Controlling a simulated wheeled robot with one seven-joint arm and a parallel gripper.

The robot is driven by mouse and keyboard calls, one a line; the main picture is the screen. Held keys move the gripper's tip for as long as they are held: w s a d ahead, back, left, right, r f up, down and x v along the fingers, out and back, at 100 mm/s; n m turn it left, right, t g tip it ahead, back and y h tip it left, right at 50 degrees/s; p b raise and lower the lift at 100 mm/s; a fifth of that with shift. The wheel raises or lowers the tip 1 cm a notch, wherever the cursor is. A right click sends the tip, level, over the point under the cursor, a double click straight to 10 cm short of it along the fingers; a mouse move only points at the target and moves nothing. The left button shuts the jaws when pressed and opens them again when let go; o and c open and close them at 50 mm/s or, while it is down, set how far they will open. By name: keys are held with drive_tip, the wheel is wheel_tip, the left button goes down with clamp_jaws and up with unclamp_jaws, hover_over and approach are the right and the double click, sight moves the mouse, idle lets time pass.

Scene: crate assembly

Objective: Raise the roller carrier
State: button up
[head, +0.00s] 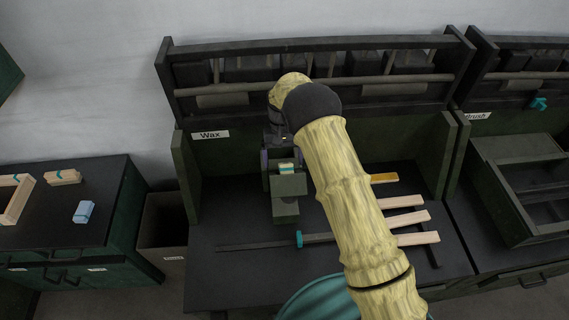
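Under the "Wax" label stands a dark green waxing device (286,207) on the black worktop. A light wood piece with a teal band (286,168) sits in its upper part. I cannot clearly pick out the roller carrier; it may be the dark upright part behind that piece. My gripper (275,143) is above and behind the device, pointing down, close to its upright part. Whether it touches the device I cannot tell. Its fingers are small and dark, and their opening is not clear. My arm covers the area right of the device.
Several wood slats (402,219) lie on the worktop right of my arm, by a dark bar with a teal clamp (299,239). The "Brush" station stands at the right. A left cabinet (95,215) holds a wood frame and a pale blue block (83,212). A bin (163,235) stands between.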

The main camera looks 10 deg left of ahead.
drive_tip(key=shift+w+a+r, duration=0.15)
drive_tip(key=shift+w+r, duration=0.05)
drive_tip(key=shift+w, duration=0.65)
drive_tip(key=o, duration=1)
drive_tip(key=shift+o, duration=0.7)
drive_tip(key=shift+w+f, duration=0.15)
drive_tip(key=shift+f, duration=0.05)
drive_tip(key=shift+a+r+b, duration=0.15)
drive_tip(key=shift+r+b, duration=0.15)
drive_tip(key=shift+r, duration=0.15)
drive_tip(key=b+v, duration=0.2)
drive_tip(key=v, duration=1.4)
drive_tip(key=shift+w+r, duration=0.2)
